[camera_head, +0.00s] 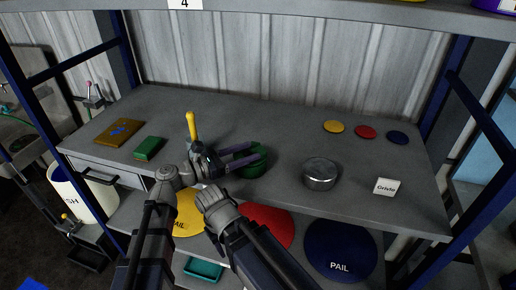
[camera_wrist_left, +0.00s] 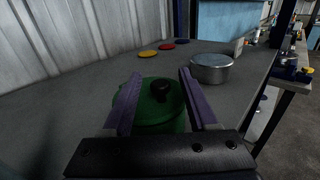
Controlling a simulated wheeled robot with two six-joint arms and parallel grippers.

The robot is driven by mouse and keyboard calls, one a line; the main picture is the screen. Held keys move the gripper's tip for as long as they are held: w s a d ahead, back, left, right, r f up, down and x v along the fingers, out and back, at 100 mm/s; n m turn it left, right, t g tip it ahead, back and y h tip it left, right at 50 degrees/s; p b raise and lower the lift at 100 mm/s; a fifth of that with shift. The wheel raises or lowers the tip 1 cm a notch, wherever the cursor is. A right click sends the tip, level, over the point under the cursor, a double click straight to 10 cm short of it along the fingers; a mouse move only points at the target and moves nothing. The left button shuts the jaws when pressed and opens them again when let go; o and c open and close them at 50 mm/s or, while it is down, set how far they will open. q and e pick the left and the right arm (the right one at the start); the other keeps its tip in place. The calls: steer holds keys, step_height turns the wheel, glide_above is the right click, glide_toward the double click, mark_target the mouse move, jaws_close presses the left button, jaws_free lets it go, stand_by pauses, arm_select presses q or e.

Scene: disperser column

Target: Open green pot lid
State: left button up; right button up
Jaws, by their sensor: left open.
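The green pot (camera_head: 252,171) stands on the grey shelf. In the left wrist view its green lid (camera_wrist_left: 139,107) is on top, with a black knob (camera_wrist_left: 161,89) at its centre. My left gripper (camera_head: 254,153) is open, and its two purple fingers reach over the pot from the left. In the left wrist view the gripper (camera_wrist_left: 160,76) has one finger on each side of the knob, with a gap to it. Whether the fingers touch the lid cannot be told. No right gripper fingers show.
A silver pot (camera_head: 320,174) stands to the right of the green pot. Yellow (camera_head: 333,127), red (camera_head: 365,132) and blue (camera_head: 397,138) discs lie at the back right. A yellow-handled item (camera_head: 191,126) stands just behind my left wrist. A white card (camera_head: 385,187) is near the right front edge.

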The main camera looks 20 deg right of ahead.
mark_target(257, 149)
arm_select(q)
steer(key=shift+w+d, duration=0.2)
steer(key=shift+d, duration=0.7)
steer(key=shift+w+d, duration=0.15)
steer(key=shift+d, duration=0.75)
jaws_close()
